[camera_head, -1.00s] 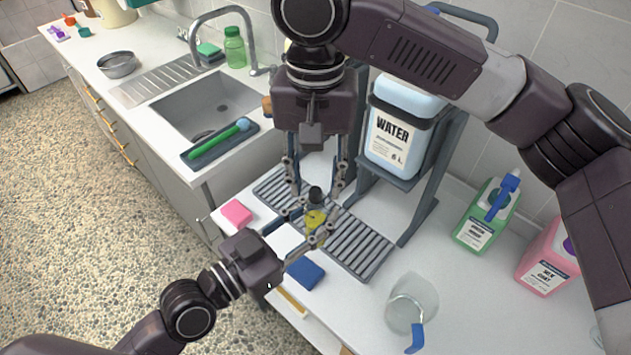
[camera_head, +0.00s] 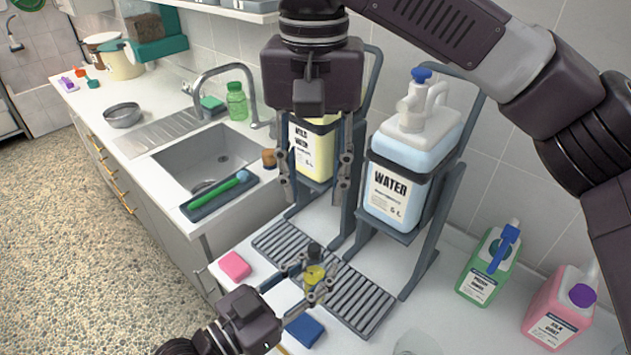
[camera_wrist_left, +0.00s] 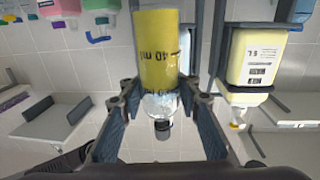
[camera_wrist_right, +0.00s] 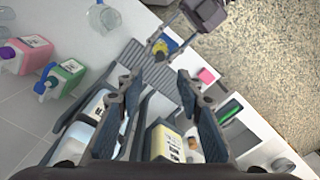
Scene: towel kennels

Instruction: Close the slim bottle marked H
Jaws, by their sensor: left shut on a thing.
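My left gripper (camera_head: 310,284) is shut on a slim bottle with yellow contents (camera_head: 314,274), above the slotted grey rack. In the left wrist view the yellow bottle (camera_wrist_left: 158,50) carries "40 ml" marks and has a clear end; no letter H shows. A small dark cap (camera_head: 314,250) appears right by the bottle's top, also in the left wrist view (camera_wrist_left: 162,130). I cannot tell whether it is seated on the neck. My right gripper (camera_head: 315,195) is above the bottle, its fingers apart with nothing between them; the right wrist view also shows it open (camera_wrist_right: 158,82).
A water tank (camera_head: 392,195) and a yellow tank (camera_head: 313,155) stand on frames behind the rack (camera_head: 360,300). A green bottle (camera_head: 488,265) and pink bottle (camera_head: 560,305) stand right. A pink sponge (camera_head: 235,265) and blue sponge (camera_head: 304,330) lie near the rack.

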